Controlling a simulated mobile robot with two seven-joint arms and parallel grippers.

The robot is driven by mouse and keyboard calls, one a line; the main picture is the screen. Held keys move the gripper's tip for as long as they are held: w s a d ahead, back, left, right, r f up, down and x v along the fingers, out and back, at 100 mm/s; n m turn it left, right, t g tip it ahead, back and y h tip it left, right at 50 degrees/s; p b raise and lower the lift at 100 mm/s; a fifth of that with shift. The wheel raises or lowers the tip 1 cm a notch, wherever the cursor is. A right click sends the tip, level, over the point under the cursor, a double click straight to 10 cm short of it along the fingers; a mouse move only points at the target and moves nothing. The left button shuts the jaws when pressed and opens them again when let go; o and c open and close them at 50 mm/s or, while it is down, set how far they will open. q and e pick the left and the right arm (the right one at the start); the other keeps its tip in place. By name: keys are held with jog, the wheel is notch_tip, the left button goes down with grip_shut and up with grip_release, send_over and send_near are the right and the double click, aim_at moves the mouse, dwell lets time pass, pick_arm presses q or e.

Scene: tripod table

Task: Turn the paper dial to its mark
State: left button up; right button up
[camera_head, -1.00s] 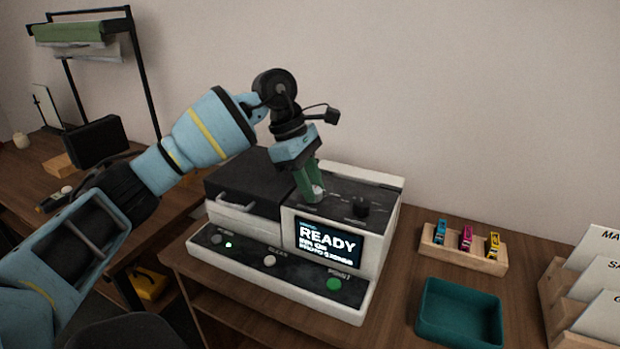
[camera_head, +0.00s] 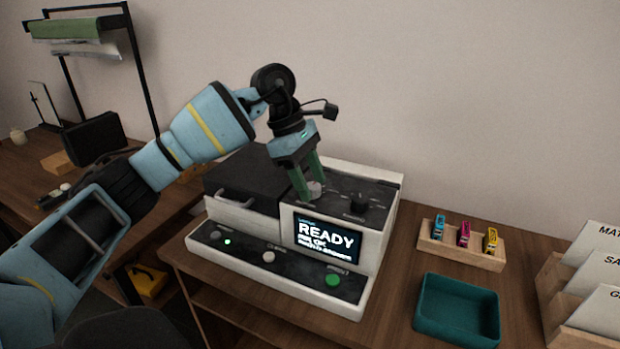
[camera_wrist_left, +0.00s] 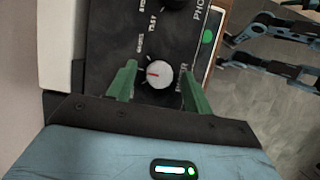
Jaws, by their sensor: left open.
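The paper dial is a small light grey round knob (camera_head: 316,188) on the dark top panel of the white printer (camera_head: 378,262). The left wrist view shows this dial (camera_wrist_left: 158,75) with a red line on its face pointing left. Printed labels ring it, partly hidden or too small to read. My left gripper (camera_head: 307,189) points down at it with green fingers. The fingers (camera_wrist_left: 157,70) are open, one on each side of the dial, with gaps between them and the dial. My right gripper is not in view.
A black knob (camera_head: 359,201) stands right of the dial. The printer screen (camera_head: 327,243) reads READY, above a green button (camera_head: 333,279). A teal tray (camera_head: 457,312) and a wooden holder (camera_head: 461,246) with three coloured pieces stand to the right.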

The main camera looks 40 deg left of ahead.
pick_arm(q)
jog(key=v, duration=0.7)
jog(key=shift+r, duration=0.35)
jog(key=shift+s+a+f, duration=0.1)
